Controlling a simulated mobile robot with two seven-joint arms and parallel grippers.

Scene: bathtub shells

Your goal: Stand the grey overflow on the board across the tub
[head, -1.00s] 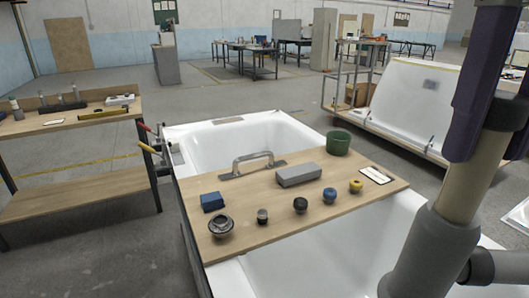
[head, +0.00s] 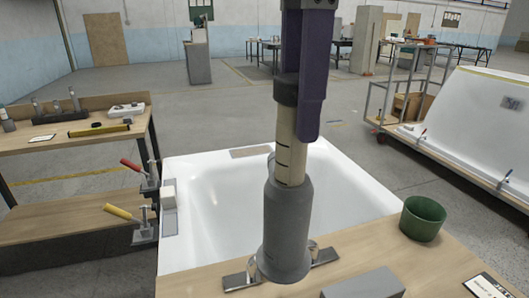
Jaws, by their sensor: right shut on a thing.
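My right gripper (head: 298,112), purple, comes down from the top middle of the head view. It is shut on the upper part of a tall upright piece, which I take to be the grey overflow (head: 287,225). This has a wide grey lower body, a beige tube with black marks and a dark collar at the jaws. Its foot overlaps the near edge of the tub and the wooden board (head: 215,285) in the picture; I cannot tell whether it touches the board. The white tub (head: 220,200) lies behind it. My left gripper is not in view.
A flat metal handle (head: 240,281) on the board is partly hidden behind the grey body. A grey block (head: 362,285), a green pot (head: 423,220) and a white card (head: 487,287) are to the right. Clamps with red (head: 131,165) and yellow (head: 118,211) handles stand at the tub's left.

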